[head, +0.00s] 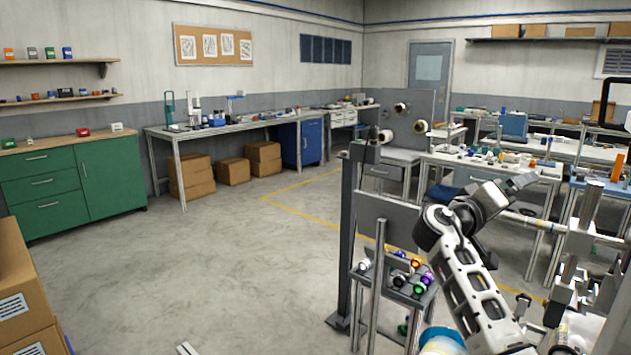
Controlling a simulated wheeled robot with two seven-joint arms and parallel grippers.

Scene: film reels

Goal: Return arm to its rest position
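My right arm (465,280), white with dark joints, comes up from the bottom right and bends at a dark elbow. Its far end (515,188) is a grey and dark part in front of a workbench. I cannot make out two separate fingertips there, so whether the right gripper is open or shut does not show. My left arm and gripper are not clearly in view. Only a small pale metal piece (186,348) shows at the bottom edge, and I cannot tell what it is.
A dark-post stand (346,240) is left of my arm, with several coloured reels (415,263) on its low shelf. Metal machinery (580,245) crowds the right. Cardboard boxes (30,285) stand at the left edge. The grey floor (210,265) in the middle is clear.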

